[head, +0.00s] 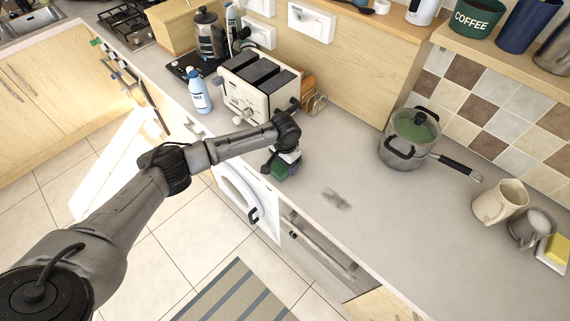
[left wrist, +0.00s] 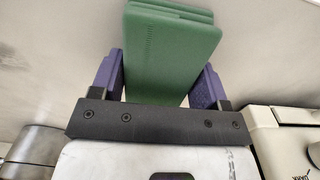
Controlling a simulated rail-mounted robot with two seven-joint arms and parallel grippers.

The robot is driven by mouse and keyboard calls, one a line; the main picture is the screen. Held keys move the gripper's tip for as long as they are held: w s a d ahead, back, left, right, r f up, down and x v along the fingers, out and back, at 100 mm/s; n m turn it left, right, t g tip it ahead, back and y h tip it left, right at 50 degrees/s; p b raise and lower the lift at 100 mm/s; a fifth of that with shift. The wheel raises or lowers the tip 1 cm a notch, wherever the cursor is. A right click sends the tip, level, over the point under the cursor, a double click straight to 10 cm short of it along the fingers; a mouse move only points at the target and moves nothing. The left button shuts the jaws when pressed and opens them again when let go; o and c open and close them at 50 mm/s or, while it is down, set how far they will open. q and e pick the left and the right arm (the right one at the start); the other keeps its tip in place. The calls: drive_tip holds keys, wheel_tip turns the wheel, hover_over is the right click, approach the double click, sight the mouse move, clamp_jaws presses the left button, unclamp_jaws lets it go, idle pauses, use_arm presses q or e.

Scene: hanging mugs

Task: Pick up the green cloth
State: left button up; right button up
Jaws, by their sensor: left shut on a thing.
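The green cloth (left wrist: 172,50) looks like a folded stack of flat green layers in the left wrist view. My left gripper (left wrist: 160,80) has its two purple fingers pressed against either side of it. In the head view the cloth (head: 280,172) shows as a small green patch below my left gripper (head: 283,163), near the counter's front edge. I cannot tell whether the cloth touches the counter. My right gripper is in neither view.
A white toaster (head: 255,88) and a blue-and-white bottle (head: 199,92) stand left of the gripper. A lidded pot (head: 410,142) and mugs (head: 498,203) stand to the right.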

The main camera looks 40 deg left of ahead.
use_arm(q)
drive_tip(key=shift+r, duration=0.1)
drive_tip(key=shift+r, duration=0.25)
drive_tip(key=r, duration=0.1)
drive_tip(key=r+b, duration=0.1)
drive_tip(key=r, duration=0.1)
drive_tip(key=shift+d+r+b, duration=0.25)
drive_tip(key=shift+d+b, duration=0.05)
drive_tip(key=shift+b, duration=0.05)
drive_tip(key=d+r, duration=0.2)
drive_tip(key=d, duration=0.1)
drive_tip(key=s+d+r+b, duration=0.1)
drive_tip(key=d+r, duration=0.1)
drive_tip(key=d, duration=0.2)
drive_tip(key=d+r+b, duration=0.1)
drive_tip(key=d+r, duration=0.1)
drive_tip(key=d, duration=0.2)
drive_tip(key=shift+s+r, duration=0.15)
drive_tip(key=shift+r, duration=0.25)
